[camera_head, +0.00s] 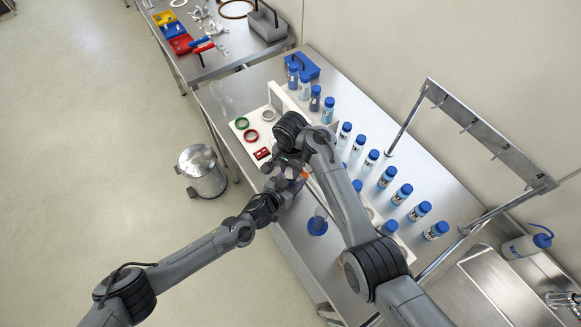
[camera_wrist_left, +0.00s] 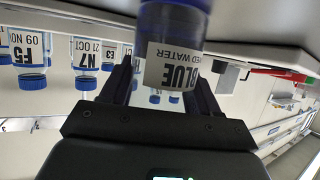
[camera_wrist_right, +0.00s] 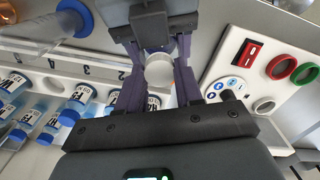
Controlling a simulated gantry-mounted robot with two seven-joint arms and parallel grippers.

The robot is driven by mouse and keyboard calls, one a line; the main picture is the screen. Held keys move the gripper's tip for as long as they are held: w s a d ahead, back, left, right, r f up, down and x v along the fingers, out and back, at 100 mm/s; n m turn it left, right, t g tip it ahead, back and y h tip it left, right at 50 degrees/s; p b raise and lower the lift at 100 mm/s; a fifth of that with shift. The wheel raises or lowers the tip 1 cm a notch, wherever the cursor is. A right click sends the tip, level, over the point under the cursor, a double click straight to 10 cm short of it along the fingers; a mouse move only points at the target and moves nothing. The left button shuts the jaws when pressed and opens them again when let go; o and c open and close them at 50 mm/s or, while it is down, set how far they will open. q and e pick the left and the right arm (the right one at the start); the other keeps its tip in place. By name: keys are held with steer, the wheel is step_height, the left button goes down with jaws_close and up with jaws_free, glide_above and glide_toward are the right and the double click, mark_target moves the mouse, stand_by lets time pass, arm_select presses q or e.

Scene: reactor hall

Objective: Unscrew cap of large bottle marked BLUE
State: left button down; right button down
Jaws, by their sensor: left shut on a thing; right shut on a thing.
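The large bottle (camera_wrist_left: 175,65) shows in the left wrist view, with a blue body and a white label reading BLUE. My left gripper (camera_wrist_left: 163,85) is shut around its body; this gripper also shows in the head view (camera_head: 284,186). In the right wrist view a round whitish cap (camera_wrist_right: 160,72) sits between the fingers of my right gripper (camera_wrist_right: 160,80), which is shut on it. The right gripper (camera_head: 291,168) is directly above the left one in the head view. My grippers hide most of the bottle and cap there.
Several small blue-capped bottles (camera_head: 388,177) stand in a row along the bench (camera_head: 352,103). A blue-based cylinder (camera_head: 317,226) stands close to my grippers. A white panel with coloured rings (camera_head: 242,123) lies left of them. A metal bin (camera_head: 203,172) stands on the floor.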

steer(key=n, duration=0.3)
steer(key=c, duration=0.7)
jaws_free()
steer(key=shift+c, duration=0.2)
steer(key=shift+r, duration=0.1)
